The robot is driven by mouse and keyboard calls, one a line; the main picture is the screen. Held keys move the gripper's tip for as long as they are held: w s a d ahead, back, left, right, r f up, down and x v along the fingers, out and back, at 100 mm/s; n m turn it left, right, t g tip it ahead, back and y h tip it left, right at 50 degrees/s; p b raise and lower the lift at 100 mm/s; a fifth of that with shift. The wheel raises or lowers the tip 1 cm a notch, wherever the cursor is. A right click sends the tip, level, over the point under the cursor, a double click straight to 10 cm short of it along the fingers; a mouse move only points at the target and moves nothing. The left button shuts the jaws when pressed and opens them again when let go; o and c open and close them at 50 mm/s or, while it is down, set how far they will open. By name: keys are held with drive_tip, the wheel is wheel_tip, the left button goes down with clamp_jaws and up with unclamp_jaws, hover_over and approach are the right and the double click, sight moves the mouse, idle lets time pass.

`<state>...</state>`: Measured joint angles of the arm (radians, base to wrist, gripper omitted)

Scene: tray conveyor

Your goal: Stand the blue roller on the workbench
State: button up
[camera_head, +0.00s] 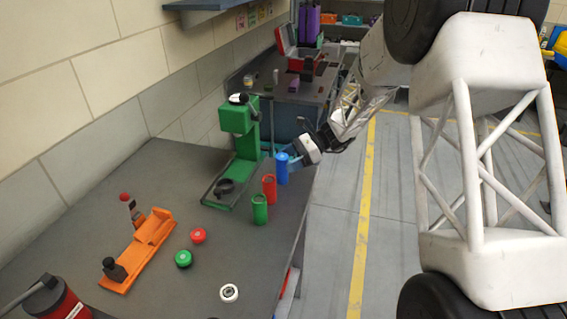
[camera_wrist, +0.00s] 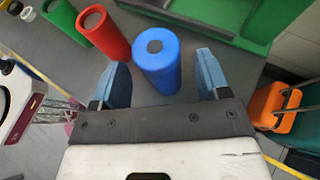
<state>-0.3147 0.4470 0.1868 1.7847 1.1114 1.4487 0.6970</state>
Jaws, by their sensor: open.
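The blue roller (camera_head: 282,170) stands upright on the grey workbench (camera_head: 150,180), near its right edge in the head view. In the wrist view the blue roller (camera_wrist: 157,62) stands between the two blue fingers of my gripper (camera_wrist: 160,85). The fingers are open, with a gap to the roller on both sides. My gripper (camera_head: 290,160) reaches in from the right side of the bench in the head view, where its fingers are partly hidden by the roller.
A red roller (camera_head: 269,187) and a green roller (camera_head: 260,209) stand upright close by in a row. A green press (camera_head: 240,145) is just left of the blue roller. Red and green round caps (camera_head: 184,259) and an orange fixture (camera_head: 140,250) lie farther left.

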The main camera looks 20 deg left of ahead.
drive_tip(key=v, duration=0.9)
drive_tip(key=shift+d, duration=0.2)
drive_tip(key=shift+r, duration=0.15)
idle(0.4)
drive_tip(key=s+d+r+n+t+h, duration=0.2)
drive_tip(key=s+d+r+n+h, duration=0.1)
drive_tip(key=s+d+r, duration=0.55)
drive_tip(key=s+d+r+n+t+h, duration=0.2)
drive_tip(key=s+d+r, duration=0.3)
drive_tip(key=s+d, duration=0.55)
drive_tip(key=s+d+n+t+h, duration=0.2)
drive_tip(key=s+d, duration=0.2)
drive_tip(key=s, duration=0.5)
drive_tip(key=s+d+n+t+h, duration=0.2)
drive_tip(key=s+d, duration=0.3)
drive_tip(key=s, duration=0.3)
drive_tip(key=s+d+n+t+h, duration=0.2)
drive_tip(key=s+d, duration=0.2)
drive_tip(key=s, duration=0.5)
drive_tip(key=shift+s+d, duration=0.3)
